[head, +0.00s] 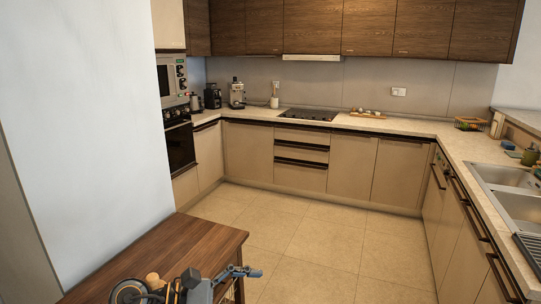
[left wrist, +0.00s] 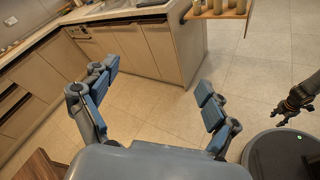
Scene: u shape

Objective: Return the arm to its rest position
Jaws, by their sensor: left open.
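My left gripper (left wrist: 155,84) is open and empty in the left wrist view, its two blue-padded fingers wide apart over the pale tiled floor. In the head view my left gripper (head: 238,273) shows at the bottom edge, over the front of the wooden table (head: 165,246). It is partly cut off there. A dark gripper on the right of the left wrist view (left wrist: 298,103) looks like my right one. It hangs beside my round dark base, small and dim, so its jaws are unclear.
A white wall (head: 80,120) stands at the left. Beige counters (head: 300,123) form a U with a hob (head: 310,115) and a sink (head: 510,180). The tiled floor (head: 310,240) between them is clear. A wooden shelf (left wrist: 222,14) with several cylinders is at the top right.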

